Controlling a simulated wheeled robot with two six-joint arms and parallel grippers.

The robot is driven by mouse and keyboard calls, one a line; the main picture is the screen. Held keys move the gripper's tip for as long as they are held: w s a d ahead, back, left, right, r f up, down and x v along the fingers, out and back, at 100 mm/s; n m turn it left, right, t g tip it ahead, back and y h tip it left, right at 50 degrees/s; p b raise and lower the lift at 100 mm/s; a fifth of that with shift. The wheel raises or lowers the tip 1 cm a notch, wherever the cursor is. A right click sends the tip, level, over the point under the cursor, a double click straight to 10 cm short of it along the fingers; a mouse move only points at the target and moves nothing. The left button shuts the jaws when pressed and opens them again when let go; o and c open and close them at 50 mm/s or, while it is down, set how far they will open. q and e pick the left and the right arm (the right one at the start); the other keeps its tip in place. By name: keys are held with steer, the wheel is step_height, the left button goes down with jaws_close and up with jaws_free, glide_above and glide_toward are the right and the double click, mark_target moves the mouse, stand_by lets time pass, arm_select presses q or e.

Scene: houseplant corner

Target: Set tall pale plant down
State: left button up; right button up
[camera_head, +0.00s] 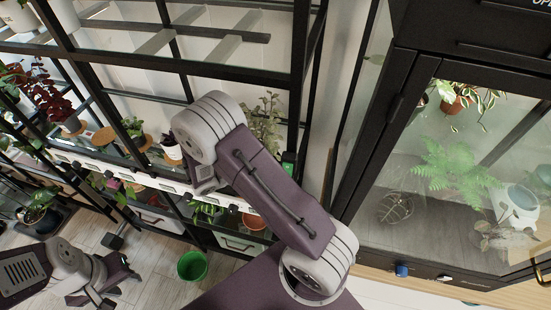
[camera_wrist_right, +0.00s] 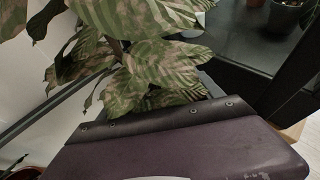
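A tall plant with pale, patterned leaves (camera_head: 265,122) shows behind my right arm in the head view, in front of the shelf's right end. Its pot is hidden there. In the right wrist view, large pale-green striped leaves (camera_wrist_right: 150,75) fill the upper middle, close beyond the purple body of my right gripper (camera_wrist_right: 180,138). The right gripper's fingers and any grip on a pot are hidden. My left gripper (camera_head: 108,281) is at the lower left of the head view, over the floor. Its fingers look apart, with nothing seen between them.
A black shelf unit with several potted plants (camera_head: 42,218) fills the left and middle. A dark glass cabinet (camera_head: 385,115) with plants inside stands at the right. A green bucket (camera_head: 192,266) stands on the floor. Some floor around the bucket is clear.

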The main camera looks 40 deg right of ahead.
steer(key=o, duration=0.4)
steer(key=shift+r, duration=0.2)
steer(key=v, duration=1.2)
steer(key=shift+a+f, duration=0.1)
